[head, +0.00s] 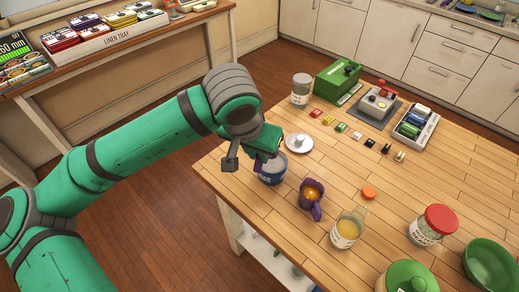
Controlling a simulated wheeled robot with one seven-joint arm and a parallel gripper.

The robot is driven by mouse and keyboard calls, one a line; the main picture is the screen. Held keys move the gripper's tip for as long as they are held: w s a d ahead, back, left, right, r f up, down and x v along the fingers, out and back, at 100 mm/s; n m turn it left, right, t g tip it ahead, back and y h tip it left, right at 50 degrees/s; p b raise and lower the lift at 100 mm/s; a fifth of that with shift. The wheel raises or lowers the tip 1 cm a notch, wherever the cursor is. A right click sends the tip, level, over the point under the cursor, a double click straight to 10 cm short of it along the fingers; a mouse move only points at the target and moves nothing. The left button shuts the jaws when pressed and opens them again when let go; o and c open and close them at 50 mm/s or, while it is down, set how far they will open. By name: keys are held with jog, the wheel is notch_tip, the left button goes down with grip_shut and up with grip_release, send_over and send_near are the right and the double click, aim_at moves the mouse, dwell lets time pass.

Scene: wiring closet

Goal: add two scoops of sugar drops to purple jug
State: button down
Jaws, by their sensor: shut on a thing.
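The purple jug (304,203) stands upright on the wooden table, left of its middle, with an amber liquid inside and its handle towards the front right. A blue-and-white open jar (271,180) stands behind and left of it near the table's left edge; its label is too small to read and pale contents show at its mouth. My gripper (262,153) is right above this jar, pointing down. It is shut on a small purple thing (258,165), seemingly the scoop, mostly hidden by the fingers and the jar's rim. I cannot tell whether it holds any sugar drops.
A white knobbed lid (299,142) lies behind the jar. A jar of yellow liquid (346,231), an orange cap (368,193), a red-lidded jar (432,224) and green bowl (492,264) stand to the right. A green box (337,82) and small coloured blocks lie behind.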

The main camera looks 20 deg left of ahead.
aim_at(259, 167)
jog(key=shift+d+f, duration=0.2)
jog(key=shift+f, duration=0.65)
jog(key=shift+d+f, duration=0.2)
jog(key=shift+f, duration=0.6)
jog(key=shift+a+f, duration=0.1)
jog(key=shift+f, duration=0.95)
jog(key=shift+w+f, duration=0.15)
jog(key=shift+w, duration=0.1)
jog(key=shift+s+a, duration=0.25)
jog(key=shift+a, duration=0.05)
jog(key=shift+w+d, duration=0.1)
jog(key=shift+d, duration=0.4)
jog(key=shift+a, duration=0.25)
jog(key=shift+w, duration=0.1)
